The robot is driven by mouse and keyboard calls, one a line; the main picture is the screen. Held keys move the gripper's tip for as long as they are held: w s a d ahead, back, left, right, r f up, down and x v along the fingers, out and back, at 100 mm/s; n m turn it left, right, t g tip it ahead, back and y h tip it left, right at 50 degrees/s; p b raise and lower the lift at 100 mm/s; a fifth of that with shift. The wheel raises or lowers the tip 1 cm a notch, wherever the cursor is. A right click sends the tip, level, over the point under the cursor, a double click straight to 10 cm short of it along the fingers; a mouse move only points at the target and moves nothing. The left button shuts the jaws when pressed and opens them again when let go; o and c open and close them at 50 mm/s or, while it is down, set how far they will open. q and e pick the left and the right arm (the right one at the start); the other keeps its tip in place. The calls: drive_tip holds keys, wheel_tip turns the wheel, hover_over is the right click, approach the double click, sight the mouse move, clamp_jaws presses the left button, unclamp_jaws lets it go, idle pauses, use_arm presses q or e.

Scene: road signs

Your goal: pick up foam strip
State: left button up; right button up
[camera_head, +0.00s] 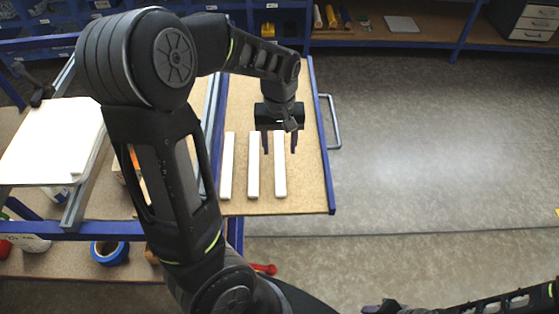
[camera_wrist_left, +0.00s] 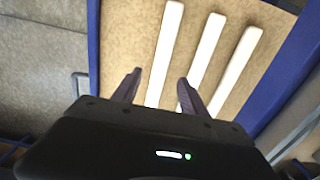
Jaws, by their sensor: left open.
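Three white foam strips lie side by side on a tan board: a left one (camera_head: 227,165), a middle one (camera_head: 253,165) and a right one (camera_head: 280,170). They also show in the left wrist view, where the strip nearest the gripper (camera_wrist_left: 166,45) is leftmost, then the middle one (camera_wrist_left: 200,62) and the far one (camera_wrist_left: 234,70). My left gripper (camera_head: 280,150) is open, its fingers pointing down on either side of the right strip's far end. In the wrist view the gripper (camera_wrist_left: 159,77) is empty. Contact cannot be told. Part of my right arm shows at the bottom right.
The board (camera_head: 308,170) has a blue frame and a metal handle (camera_head: 331,120) on its right. A white panel (camera_head: 50,140) lies on the cart at left. Blue tape (camera_head: 109,252) sits on the lower shelf. Open floor (camera_head: 440,150) lies to the right.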

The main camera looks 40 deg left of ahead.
sight(280, 160)
use_arm(q)
wheel_tip(280, 160, down, 5)
idle(0.3)
idle(0.4)
clamp_jaws()
idle(0.4)
